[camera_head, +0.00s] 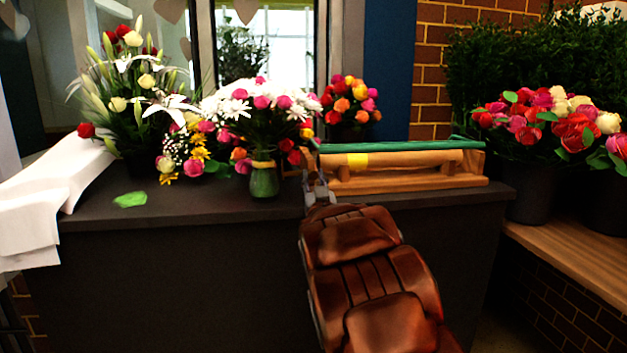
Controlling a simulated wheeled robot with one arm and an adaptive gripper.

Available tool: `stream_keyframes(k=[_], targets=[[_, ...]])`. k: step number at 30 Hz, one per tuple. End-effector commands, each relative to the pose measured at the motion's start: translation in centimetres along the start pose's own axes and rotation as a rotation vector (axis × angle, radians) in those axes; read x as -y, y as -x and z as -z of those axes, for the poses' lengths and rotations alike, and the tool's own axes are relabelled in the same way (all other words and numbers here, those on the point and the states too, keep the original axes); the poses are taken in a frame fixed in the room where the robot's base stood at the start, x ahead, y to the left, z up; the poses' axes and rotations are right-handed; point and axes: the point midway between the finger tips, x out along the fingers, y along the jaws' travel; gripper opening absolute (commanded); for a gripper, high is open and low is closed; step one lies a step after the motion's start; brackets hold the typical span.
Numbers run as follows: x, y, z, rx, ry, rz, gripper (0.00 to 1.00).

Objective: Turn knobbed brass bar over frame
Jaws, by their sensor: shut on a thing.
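The wooden frame (430,183) stands on the dark counter, right of centre, with a tan paper roll in it. A long bar (400,146) lies along its top; it looks green here, and I cannot make out brass or a knob. My gripper (316,181) is at the frame's left end, below the bar's left end. It is shut on a small part there, which appears to belong to the bar. The fingers hide the held part, and my brown arm comes up from below in front of the counter.
A green vase (264,181) with flowers stands close to the left of my gripper. More bouquets fill the counter's back left. A green scrap (130,199) and white paper (55,190) lie further left. Black flower buckets (536,190) stand at right. The counter's front strip is mostly clear.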

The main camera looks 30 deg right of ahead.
Motion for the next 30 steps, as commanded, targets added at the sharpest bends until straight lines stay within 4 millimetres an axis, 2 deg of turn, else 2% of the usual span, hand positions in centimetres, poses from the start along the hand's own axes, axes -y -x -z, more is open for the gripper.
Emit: stream_keyframes(k=[1, 6, 21, 30], targets=[[0.01, 0.00, 0.00, 0.000, 0.000, 0.000, 0.14], [0.01, 0.00, 0.00, 0.000, 0.000, 0.000, 0.00], [0.03, 0.01, -0.03, 0.000, -0.015, -0.006, 0.00], [0.31, -0.02, -0.03, 0.001, -0.147, -0.058, 0.00]])
